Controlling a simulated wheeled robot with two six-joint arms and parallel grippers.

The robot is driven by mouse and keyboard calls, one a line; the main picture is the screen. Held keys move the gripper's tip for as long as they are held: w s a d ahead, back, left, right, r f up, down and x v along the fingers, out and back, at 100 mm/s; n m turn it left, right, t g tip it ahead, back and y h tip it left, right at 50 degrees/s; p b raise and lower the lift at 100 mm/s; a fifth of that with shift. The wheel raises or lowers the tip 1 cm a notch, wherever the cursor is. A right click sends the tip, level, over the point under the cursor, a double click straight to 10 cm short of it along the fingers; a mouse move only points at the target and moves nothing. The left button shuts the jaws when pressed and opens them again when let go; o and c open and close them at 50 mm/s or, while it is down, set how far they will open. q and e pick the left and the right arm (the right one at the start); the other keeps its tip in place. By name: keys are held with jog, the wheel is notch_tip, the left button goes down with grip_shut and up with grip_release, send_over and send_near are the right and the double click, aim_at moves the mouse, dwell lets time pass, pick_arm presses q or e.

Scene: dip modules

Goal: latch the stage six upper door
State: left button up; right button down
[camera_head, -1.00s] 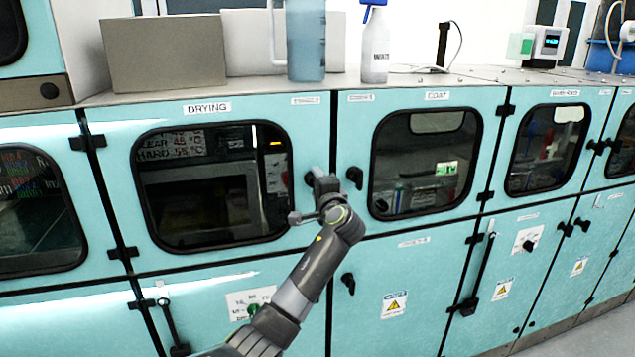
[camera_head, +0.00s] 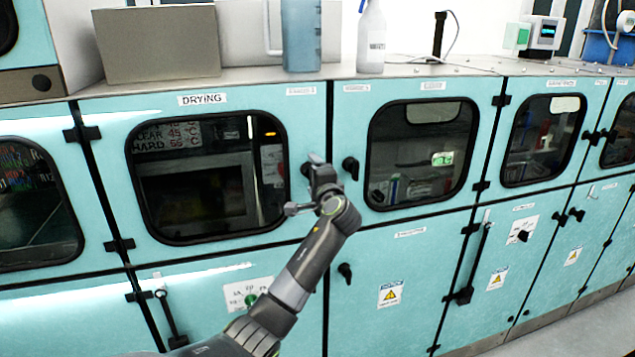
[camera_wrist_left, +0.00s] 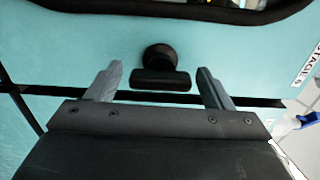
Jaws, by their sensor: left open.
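The stage six upper door (camera_head: 190,262) carries a DRYING label and a large dark window, and looks flush with the cabinet front. Its black latch knob (camera_head: 306,169) is at the door's right edge, partly hidden by my left gripper (camera_head: 318,166). In the left wrist view the latch (camera_wrist_left: 160,82) shows a round hub and a bar that lies parallel to the dark door seam. My left gripper (camera_wrist_left: 159,70) is open, with one finger on each side of the latch bar and a gap at both sides. Whether the fingertips touch the door cannot be told. My right gripper is out of view.
The COAT door (camera_head: 347,120) is right beside, with its own black knob (camera_head: 350,167) close to my gripper. Lower doors with black handles are below. A blue pitcher (camera_head: 301,36) and a white bottle (camera_head: 371,40) stand on the counter above.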

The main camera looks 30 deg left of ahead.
pick_arm(q)
jog(key=b+v, duration=0.6)
jog(key=v, duration=1.1)
jog(key=shift+s+d, duration=0.1)
jog(key=shift+s, duration=0.05)
